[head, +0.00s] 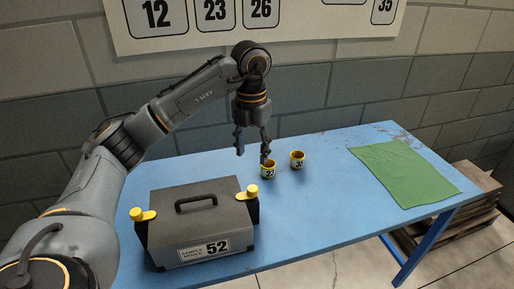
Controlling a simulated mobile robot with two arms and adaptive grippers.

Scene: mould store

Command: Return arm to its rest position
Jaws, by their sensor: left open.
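My left arm reaches in from the left over the blue table (325,220). My left gripper (252,158) points down with its two fingers apart, and nothing shows between them. A second similar cup (297,160) stands upright just to the right. My right gripper is not in view.
A grey mould box (212,213) with a black handle, yellow knobs and label 52 stands at the table's front left. A green cloth (402,173) lies at the right. Wooden pallets (460,222) stand beyond the table's right end. A numbered board hangs on the block wall behind.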

